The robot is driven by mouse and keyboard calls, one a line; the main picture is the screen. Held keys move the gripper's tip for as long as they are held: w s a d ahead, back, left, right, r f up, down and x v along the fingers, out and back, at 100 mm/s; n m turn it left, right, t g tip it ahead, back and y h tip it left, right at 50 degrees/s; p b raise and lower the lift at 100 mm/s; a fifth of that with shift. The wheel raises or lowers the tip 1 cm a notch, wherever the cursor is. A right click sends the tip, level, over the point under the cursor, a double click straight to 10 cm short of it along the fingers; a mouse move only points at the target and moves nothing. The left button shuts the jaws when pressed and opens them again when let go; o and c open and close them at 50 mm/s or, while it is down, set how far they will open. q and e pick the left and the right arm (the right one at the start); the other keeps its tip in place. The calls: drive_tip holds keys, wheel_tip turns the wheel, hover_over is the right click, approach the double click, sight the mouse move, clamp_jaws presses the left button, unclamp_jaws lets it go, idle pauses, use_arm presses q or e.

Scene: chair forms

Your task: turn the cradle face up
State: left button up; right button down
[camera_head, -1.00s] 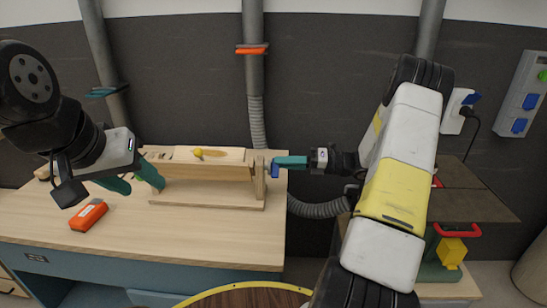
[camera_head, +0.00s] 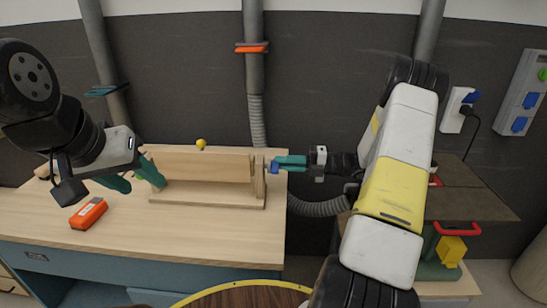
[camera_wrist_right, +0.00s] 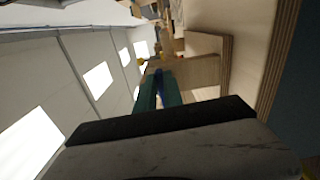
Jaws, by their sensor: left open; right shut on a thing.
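The cradle (camera_head: 205,167) is a pale wooden panel between two uprights on a wooden base (camera_head: 210,196), on the workbench. A plain face of the panel faces me, and a yellow knob (camera_head: 201,143) shows above its top edge. My right gripper (camera_head: 277,164) is shut on a blue handle (camera_head: 273,168) at the cradle's right end. In the right wrist view the teal fingers (camera_wrist_right: 160,90) close around the blue handle (camera_wrist_right: 161,77). My left gripper (camera_head: 137,178) is open at the cradle's left end, with one teal finger hiding part of that end.
An orange box (camera_head: 89,213) lies on the workbench (camera_head: 150,235), left of the cradle. The front right of the bench top is clear. A round dark table with a yellow rim (camera_head: 250,286) stands in front. A green and yellow device (camera_head: 451,248) stands at the right.

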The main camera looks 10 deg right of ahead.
drive_tip(key=shift+d+f+m, duration=0.1)
drive_tip(key=shift+m, duration=0.3)
idle(0.3)
drive_tip(key=c, duration=1.5)
unclamp_jaws()
drive_tip(key=shift+o, duration=0.2)
drive_tip(key=v, duration=0.7)
drive_tip(key=shift+d, duration=0.4)
drive_tip(key=shift+s, duration=0.1)
